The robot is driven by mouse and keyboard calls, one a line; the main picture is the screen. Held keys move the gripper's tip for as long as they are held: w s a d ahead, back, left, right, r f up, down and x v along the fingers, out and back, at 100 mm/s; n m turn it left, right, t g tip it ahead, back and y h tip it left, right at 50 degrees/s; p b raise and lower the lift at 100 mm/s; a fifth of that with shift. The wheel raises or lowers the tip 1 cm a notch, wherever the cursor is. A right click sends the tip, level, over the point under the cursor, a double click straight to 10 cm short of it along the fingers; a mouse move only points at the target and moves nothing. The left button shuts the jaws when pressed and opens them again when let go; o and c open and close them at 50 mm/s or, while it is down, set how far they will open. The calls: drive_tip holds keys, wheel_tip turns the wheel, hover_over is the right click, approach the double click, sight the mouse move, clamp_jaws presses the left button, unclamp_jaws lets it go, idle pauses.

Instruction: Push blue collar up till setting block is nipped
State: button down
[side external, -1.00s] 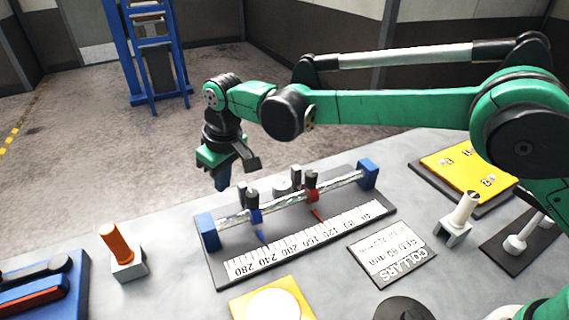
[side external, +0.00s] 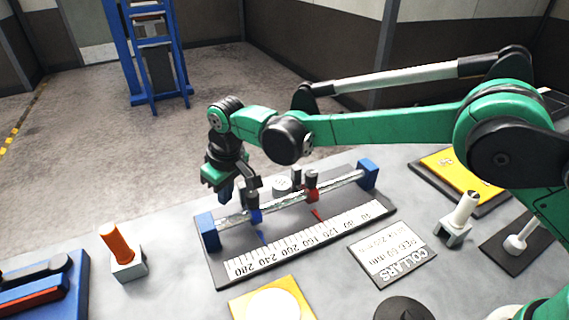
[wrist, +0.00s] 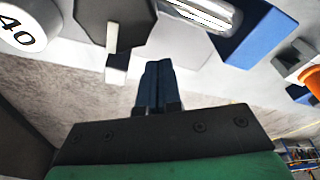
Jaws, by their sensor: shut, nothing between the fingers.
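The blue collar (side external: 256,216) sits on the bright rod (side external: 285,203), with its blue pointer toward the scale. The red collar (side external: 312,194) sits further right on the same rod, with a clear gap between the two. A pale round block (side external: 282,185) stands behind the rod between them. I cannot tell whether it is the setting block; a white piece marked 40 (wrist: 22,28) shows in the wrist view. My gripper (side external: 226,195) is shut and empty, pointing down behind the rod, left of the blue collar. Its dark blue fingers (wrist: 156,88) are together. Contact with the collar is not visible.
Blue end blocks (side external: 207,232) hold the rod over a white scale (side external: 305,240). An orange-handled piece (side external: 115,243) stands at left. A COLLARS card (side external: 393,252), a yellow plate (side external: 272,303) and a white-handled piece (side external: 464,212) lie around.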

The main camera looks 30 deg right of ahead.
drive_tip(key=shift+d, duration=3.2)
idle(0.7)
drive_tip(key=shift+a, duration=0.15)
drive_tip(key=shift+a, duration=0.5)
drive_tip(key=w+v, duration=0.1)
drive_tip(key=v, duration=0.5)
drive_tip(key=shift+a+r, duration=0.3)
drive_tip(key=shift+r, duration=0.2)
